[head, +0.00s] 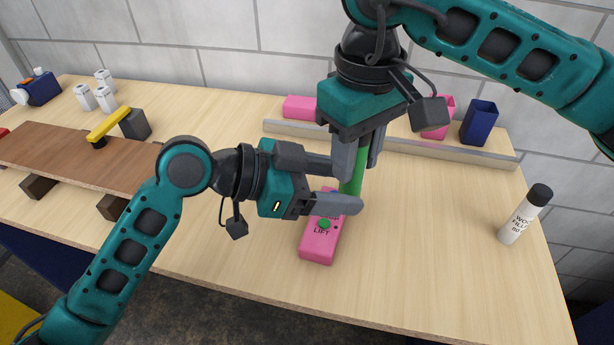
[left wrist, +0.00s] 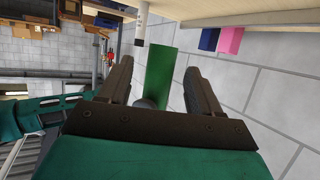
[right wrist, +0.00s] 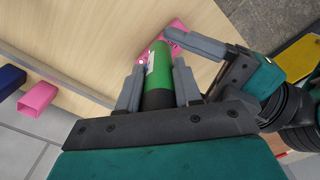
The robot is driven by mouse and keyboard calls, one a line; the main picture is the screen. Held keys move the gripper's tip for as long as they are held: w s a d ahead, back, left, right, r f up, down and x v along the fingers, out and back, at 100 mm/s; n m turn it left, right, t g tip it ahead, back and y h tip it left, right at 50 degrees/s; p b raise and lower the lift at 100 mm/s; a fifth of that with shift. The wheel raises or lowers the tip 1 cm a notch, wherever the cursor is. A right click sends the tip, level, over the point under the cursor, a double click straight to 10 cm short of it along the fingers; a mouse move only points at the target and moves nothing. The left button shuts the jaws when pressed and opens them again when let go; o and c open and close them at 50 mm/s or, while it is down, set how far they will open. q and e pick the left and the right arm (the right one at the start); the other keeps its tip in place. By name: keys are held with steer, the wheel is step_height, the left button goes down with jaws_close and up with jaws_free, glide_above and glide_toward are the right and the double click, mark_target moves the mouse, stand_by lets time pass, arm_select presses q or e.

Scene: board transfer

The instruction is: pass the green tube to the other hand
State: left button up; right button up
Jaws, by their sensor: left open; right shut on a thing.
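The green tube (head: 354,178) hangs upright below my right gripper (head: 357,163), which is shut on its upper part. In the right wrist view the tube (right wrist: 160,72) has a black near end and sits between the right fingers (right wrist: 157,88). My left gripper (head: 343,190) comes in from the left, open, with its fingers on either side of the tube's lower part. In the left wrist view the tube (left wrist: 160,70) stands between the left fingers (left wrist: 160,80) with gaps beside it. The tube's lower end is hidden in the head view.
A pink box marked LIFT with a green button (head: 323,223) lies just below the grippers. A white bottle with a black cap (head: 525,215) stands at right. Behind are a low rail (head: 465,153), a dark blue bin (head: 479,122) and a pink bin. A brown board (head: 75,150) lies at left.

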arm_select(q)
steer(key=shift+d+f, duration=0.15)
steer(key=shift+d, duration=0.2)
steer(key=shift+c, duration=0.2)
steer(key=c, duration=1.1)
steer(key=shift+c, duration=0.2)
arm_select(e)
steer(key=o, duration=1.2)
